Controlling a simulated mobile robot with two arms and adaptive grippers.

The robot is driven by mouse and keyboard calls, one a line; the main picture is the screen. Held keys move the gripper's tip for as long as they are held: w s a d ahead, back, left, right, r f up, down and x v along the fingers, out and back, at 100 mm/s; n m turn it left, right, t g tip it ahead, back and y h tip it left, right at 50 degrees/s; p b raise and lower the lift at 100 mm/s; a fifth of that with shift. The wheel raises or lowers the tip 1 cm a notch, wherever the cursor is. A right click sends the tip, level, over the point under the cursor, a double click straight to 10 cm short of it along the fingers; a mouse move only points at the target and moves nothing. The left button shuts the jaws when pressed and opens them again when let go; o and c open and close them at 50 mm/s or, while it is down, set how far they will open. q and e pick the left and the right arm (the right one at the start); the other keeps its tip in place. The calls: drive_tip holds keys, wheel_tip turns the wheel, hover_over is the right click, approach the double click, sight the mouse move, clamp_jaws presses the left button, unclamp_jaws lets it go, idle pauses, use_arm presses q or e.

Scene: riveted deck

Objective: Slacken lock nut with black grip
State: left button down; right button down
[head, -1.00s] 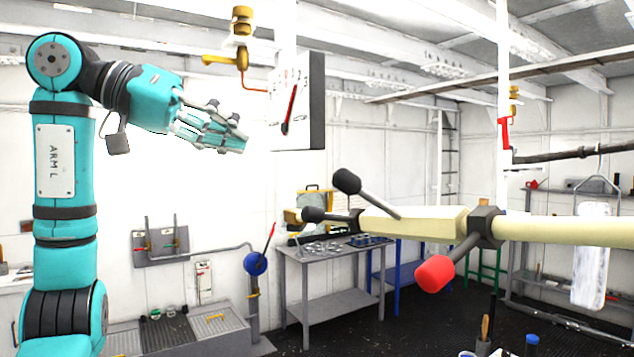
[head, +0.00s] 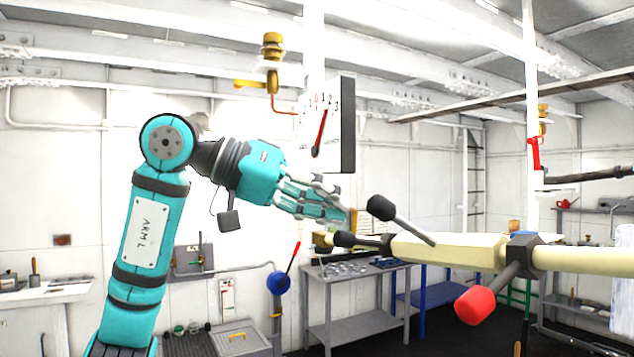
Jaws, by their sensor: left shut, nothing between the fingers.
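A pale cream shaft (head: 450,250) runs in from the right. At its left end are two levers with black grips: an upper black grip (head: 380,207) and a lower black grip (head: 344,239). A dark collar (head: 522,256) further right on the shaft carries a lever with a red grip (head: 474,305). The nut behind the black grips is small and partly hidden. My left gripper (head: 344,212) is shut and empty, its fingertips pointing right, just left of the upper black grip and above the lower one in the picture. I cannot tell the depth gap. My right gripper is out of view.
A gauge panel (head: 348,125) with a red needle hangs above my left gripper, with a brass valve (head: 272,48) beside it. A grey workbench (head: 340,312) stands behind. A blue round fitting with a red lever (head: 279,283) is lower left. Open air surrounds the black grips.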

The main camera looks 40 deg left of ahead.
use_arm(q)
drive_tip(key=shift+s+d+f, duration=0.1)
drive_tip(key=shift+s+f, duration=0.2)
drive_tip(key=f+t+b, duration=0.1)
drive_tip(key=f+b, duration=0.1)
drive_tip(key=b, duration=0.2)
drive_tip(key=s+f+t+h+b, duration=0.1)
drive_tip(key=t+b, duration=0.1)
drive_tip(key=b, duration=0.2)
drive_tip(key=f+t+h+b, duration=0.1)
drive_tip(key=f+t+b, duration=0.1)
drive_tip(key=b, duration=0.3)
drive_tip(key=shift+s+f, duration=0.3)
drive_tip(key=shift+s, duration=0.1)
drive_tip(key=shift+f, duration=0.1)
idle(0.6)
